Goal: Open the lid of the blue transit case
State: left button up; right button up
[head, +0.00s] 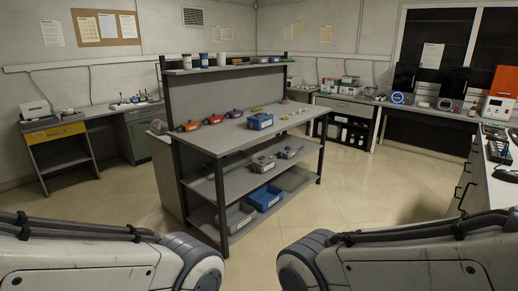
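A small blue box (260,121), which looks like the blue transit case, sits on the top of the central grey workbench (225,138), near its front edge. It is small in the view, and I cannot tell whether its lid is open or shut. My two arms show only as white links at the bottom left and bottom right. Neither gripper is in view, and both arms are well apart from the bench.
Red, orange and purple items (214,119) stand along the bench's back. A blue bin (265,197) is on its bottom shelf. A yellow-drawer desk (55,134) is at left. A white counter (490,190) lines the right. Open floor (345,200) lies right of the bench.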

aim_at(263, 115)
jog(key=i, duration=3.15)
jog(key=z, duration=1.75)
jog(key=i, duration=1.35)
jog(key=u, duration=1.95)
jog(key=k, duration=0.45)
jog(key=z, duration=0.65)
